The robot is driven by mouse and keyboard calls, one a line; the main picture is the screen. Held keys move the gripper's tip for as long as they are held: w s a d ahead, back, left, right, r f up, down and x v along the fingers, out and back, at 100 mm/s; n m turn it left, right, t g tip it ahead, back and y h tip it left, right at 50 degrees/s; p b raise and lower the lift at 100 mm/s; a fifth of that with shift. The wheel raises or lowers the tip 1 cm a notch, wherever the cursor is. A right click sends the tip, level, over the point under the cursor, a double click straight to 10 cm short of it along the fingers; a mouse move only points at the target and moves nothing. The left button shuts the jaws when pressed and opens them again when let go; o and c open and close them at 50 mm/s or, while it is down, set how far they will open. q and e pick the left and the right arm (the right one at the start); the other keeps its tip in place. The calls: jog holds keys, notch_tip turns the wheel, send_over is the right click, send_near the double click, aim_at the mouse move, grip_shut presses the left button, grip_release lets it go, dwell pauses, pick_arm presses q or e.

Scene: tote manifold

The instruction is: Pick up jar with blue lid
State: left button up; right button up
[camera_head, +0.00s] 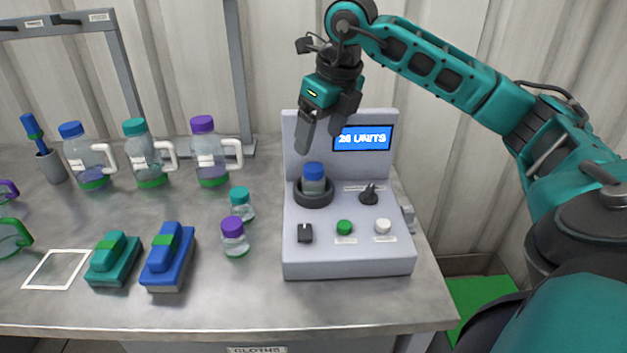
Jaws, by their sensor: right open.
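The jar with the blue lid (313,179) stands upright in the dark round holder (314,196) on the grey machine (346,261). My right gripper (321,138) is above the jar, its fingers pointing down and spread apart. It is open and empty, and a gap shows between the fingertips and the blue lid. The lower part of the jar is hidden by the holder. My left gripper is not in view.
The machine has a lit display (362,138), a dark knob (369,195) and buttons. Left of it stand small jars with a teal lid (241,204) and a purple lid (234,237). Large handled jugs (211,155) stand behind.

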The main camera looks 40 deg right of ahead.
aim_at(314, 167)
jog(key=x, duration=0.4)
jog(key=shift+x, duration=2.8)
jog(key=shift+s+d, duration=0.2)
jog(key=c, duration=1.2)
jog(key=shift+o, duration=0.2)
